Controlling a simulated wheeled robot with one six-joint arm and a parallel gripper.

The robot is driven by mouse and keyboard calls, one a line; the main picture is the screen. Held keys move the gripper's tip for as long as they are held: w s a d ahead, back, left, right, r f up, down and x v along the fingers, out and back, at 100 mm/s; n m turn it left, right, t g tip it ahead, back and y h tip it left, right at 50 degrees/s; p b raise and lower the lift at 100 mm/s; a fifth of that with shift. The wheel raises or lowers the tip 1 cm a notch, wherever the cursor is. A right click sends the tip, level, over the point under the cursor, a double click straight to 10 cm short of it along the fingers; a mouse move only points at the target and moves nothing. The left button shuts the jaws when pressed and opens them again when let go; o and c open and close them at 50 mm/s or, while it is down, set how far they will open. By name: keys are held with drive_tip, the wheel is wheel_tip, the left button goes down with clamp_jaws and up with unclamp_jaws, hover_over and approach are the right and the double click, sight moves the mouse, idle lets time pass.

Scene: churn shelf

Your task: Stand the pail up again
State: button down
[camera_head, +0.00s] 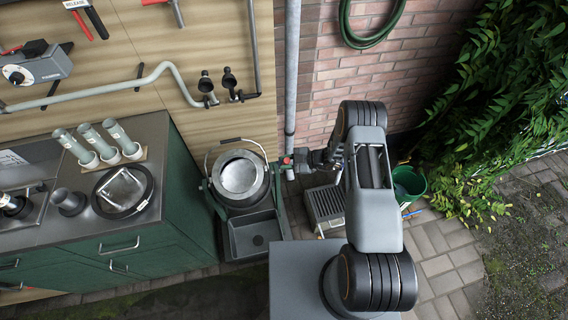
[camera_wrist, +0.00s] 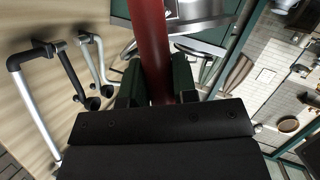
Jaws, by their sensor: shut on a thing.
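The pail (camera_head: 238,177) is a round metal vessel with a thin bail handle, held in a green stand (camera_head: 281,205) beside the cabinet. Its mouth shows in the head view; its exact tilt is hard to tell. My gripper (camera_head: 296,161) is right of the pail at the stand's side. It is shut on a red grip (camera_head: 286,161); in the wrist view the red bar (camera_wrist: 150,40) runs between the fingers (camera_wrist: 158,82).
A grey basin (camera_head: 255,235) sits below the pail. The green cabinet (camera_head: 150,245) with tubes stands left. A vertical pipe (camera_head: 291,80) runs close behind my gripper. A grey slatted box (camera_head: 325,205) and green bucket (camera_head: 409,182) stand on the paving to the right.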

idle(0.3)
drive_tip(key=c, duration=0.9)
unclamp_jaws()
drive_tip(key=p+v, duration=0.5)
drive_tip(key=v, duration=0.7)
drive_tip(key=shift+f, duration=0.1)
